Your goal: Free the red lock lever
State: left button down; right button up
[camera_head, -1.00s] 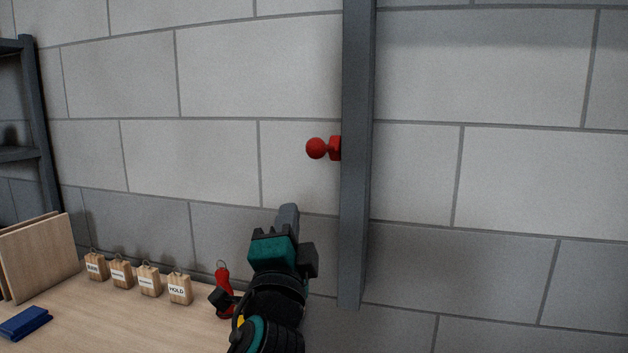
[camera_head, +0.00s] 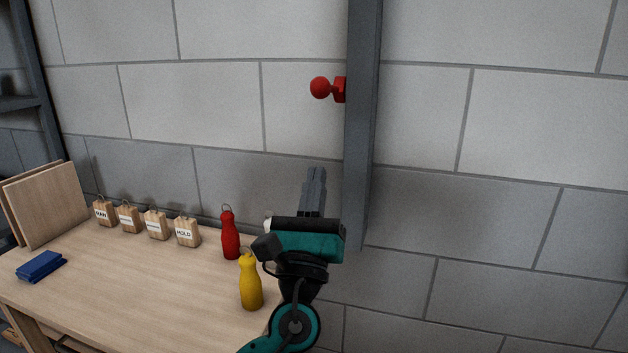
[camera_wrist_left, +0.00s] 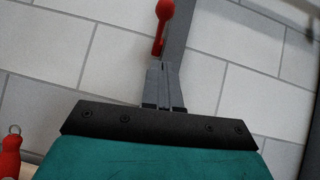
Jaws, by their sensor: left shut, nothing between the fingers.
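The red lock lever (camera_head: 322,88) has a round knob and a red mount on the left side of a dark grey upright post (camera_head: 362,130). My left gripper (camera_head: 316,172) is shut and empty. In the head view its fingertips point up, below the lever and left of the post, with a visible gap to the lever. In the left wrist view the lever (camera_wrist_left: 163,22) shows just past the shut fingertips (camera_wrist_left: 158,66); I cannot tell the depth between them there. My right gripper is not in view.
A wooden table (camera_head: 150,285) at lower left holds a red bottle (camera_head: 230,235), a yellow bottle (camera_head: 251,284), several labelled wooden blocks (camera_head: 187,232), a blue folded item (camera_head: 41,266) and leaning boards (camera_head: 48,205). A grey block wall (camera_head: 460,220) stands behind. Space around the knob looks clear.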

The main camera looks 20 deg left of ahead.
aim_at(320, 98)
pick_arm(q)
jog(key=w+a+r, duration=0.1)
jog(key=w+r, duration=0.4)
jog(key=r, duration=0.3)
jog(key=shift+w+r, duration=0.25)
jog(key=shift+s+a+r, duration=0.1)
jog(key=shift+r, duration=0.7)
jog(key=r, duration=0.2)
jog(key=w+r, duration=0.1)
jog(key=r, duration=0.5)
jog(key=shift+w+r, duration=0.15)
jog(key=shift+w, duration=0.15)
jog(key=shift+w+r, duration=0.45)
jog(key=shift+r, duration=0.2)
jog(key=shift+w+r, duration=0.4)
jog(key=shift+r, duration=0.25)
